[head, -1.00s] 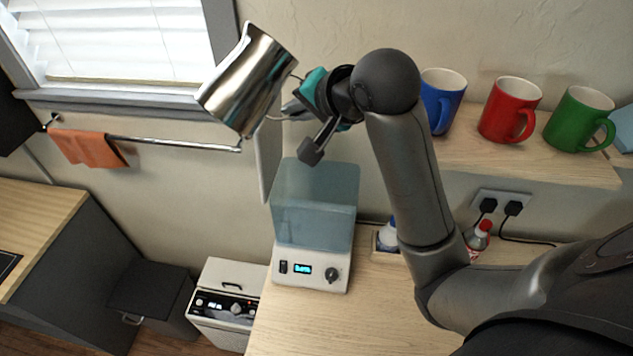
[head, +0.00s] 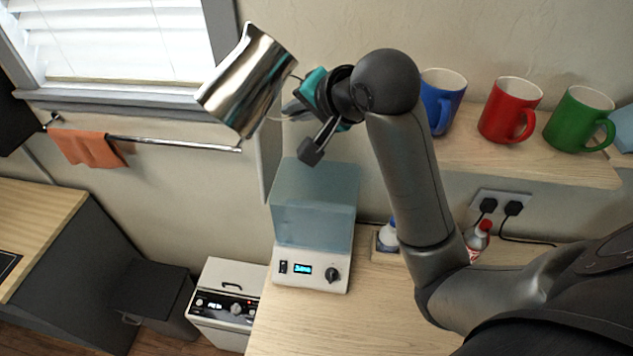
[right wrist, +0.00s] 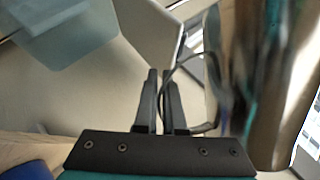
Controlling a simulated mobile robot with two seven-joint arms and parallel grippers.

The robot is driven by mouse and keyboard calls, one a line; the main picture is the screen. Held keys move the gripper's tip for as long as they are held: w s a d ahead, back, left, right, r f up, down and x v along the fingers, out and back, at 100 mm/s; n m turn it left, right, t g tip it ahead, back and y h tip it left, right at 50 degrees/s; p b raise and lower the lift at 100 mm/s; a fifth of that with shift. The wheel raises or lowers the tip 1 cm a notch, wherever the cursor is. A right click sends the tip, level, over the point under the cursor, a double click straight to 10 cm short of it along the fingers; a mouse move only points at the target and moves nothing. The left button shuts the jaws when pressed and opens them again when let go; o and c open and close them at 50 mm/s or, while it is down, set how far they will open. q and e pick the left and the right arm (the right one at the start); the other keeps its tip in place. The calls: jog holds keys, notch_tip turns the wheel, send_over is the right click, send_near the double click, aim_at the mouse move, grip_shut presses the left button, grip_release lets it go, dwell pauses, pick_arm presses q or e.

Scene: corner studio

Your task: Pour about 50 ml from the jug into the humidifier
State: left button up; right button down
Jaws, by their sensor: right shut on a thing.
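A shiny metal jug (head: 248,82) is held tilted, up and to the left of the humidifier in the head view. My right gripper (head: 284,114) is shut on the jug's thin handle; in the right wrist view its fingers (right wrist: 165,105) close on the handle and the jug (right wrist: 280,80) fills the right side. The humidifier (head: 312,215) stands on the wooden counter, with a translucent blue tank and a white base with a lit display, too small to read. I see no stream of liquid. The jug's contents are hidden. My left gripper is not in view.
A blue mug (head: 443,98), a red mug (head: 508,108) and a green mug (head: 578,118) stand on the wall shelf (head: 470,165) at the right. Bottles stand behind my right arm on the counter (head: 300,320). An orange towel (head: 88,147) hangs on a rail at the left.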

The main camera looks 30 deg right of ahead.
jog(key=shift+r, duration=0.1)
dwell(0.4)
jog(key=shift+w+d+r+n+t+h, duration=0.1)
jog(key=shift+d+r+n+t+h, duration=0.2)
jog(key=shift+r+n+h, duration=0.75)
jog(key=shift+w+d+r+n+t+h, duration=0.15)
jog(key=shift+r+n+t+h, duration=0.2)
jog(key=shift+r+n+h, duration=0.65)
jog(key=shift+s+d+r+n+t+h, duration=0.1)
jog(key=shift+d+r+n+t+h, duration=0.35)
jog(key=shift+h, duration=1)
jog(key=shift+a+r, duration=0.15)
jog(key=shift+a, duration=0.05)
